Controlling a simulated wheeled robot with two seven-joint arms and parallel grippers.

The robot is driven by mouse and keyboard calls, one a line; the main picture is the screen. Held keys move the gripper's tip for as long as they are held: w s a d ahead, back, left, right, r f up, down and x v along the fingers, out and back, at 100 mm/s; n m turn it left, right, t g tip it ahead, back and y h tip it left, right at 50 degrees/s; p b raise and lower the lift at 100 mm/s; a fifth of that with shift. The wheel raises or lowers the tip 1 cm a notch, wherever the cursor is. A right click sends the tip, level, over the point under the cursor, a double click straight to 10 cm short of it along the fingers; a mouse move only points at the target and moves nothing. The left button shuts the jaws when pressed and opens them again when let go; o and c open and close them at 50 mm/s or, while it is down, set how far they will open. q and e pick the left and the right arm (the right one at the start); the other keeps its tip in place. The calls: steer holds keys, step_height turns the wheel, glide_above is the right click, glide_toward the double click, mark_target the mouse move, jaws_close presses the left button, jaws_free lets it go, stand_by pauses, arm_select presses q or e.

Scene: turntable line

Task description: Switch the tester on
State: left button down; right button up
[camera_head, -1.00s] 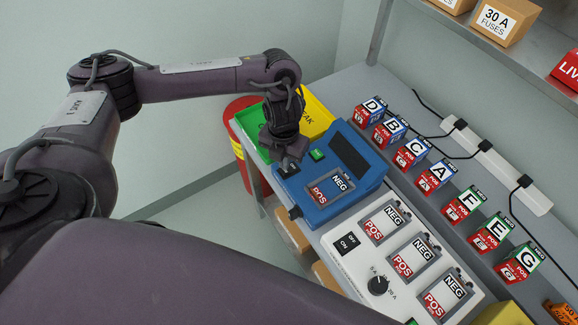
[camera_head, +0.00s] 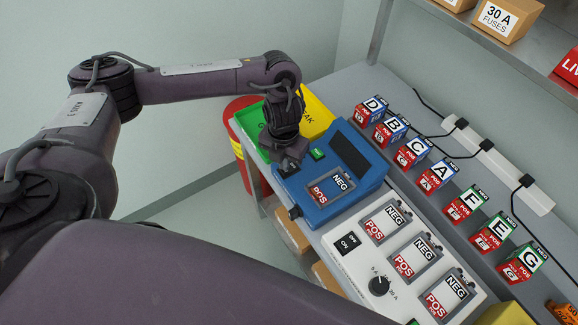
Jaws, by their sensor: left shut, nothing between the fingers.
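The blue tester (camera_head: 365,170) stands on the bench, with a dark blank screen, a bay marked POS and NEG, and a green button (camera_head: 317,154). A black switch (camera_head: 282,171) sits at its left corner. My left gripper (camera_head: 288,164) is shut and empty, pointing down right at this switch. It covers part of the switch, so I cannot tell whether they touch or which way the switch is set. My right gripper is not in view.
A white charger (camera_head: 352,263) with three bays, an ON/OFF switch and a dial stands in front of the tester. Several lettered batteries (camera_head: 432,176) line the back, with a power strip (camera_head: 497,165) behind. Green (camera_head: 247,122) and yellow (camera_head: 318,118) bins are beside my gripper.

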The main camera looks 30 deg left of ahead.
arm_select(q)
steer(key=shift+f+b, duration=0.3)
steer(key=shift+f, duration=0.1)
steer(key=shift+r, duration=0.1)
steer(key=shift+r+p, duration=2.9)
steer(key=shift+r, duration=0.55)
steer(key=shift+f, duration=0.1)
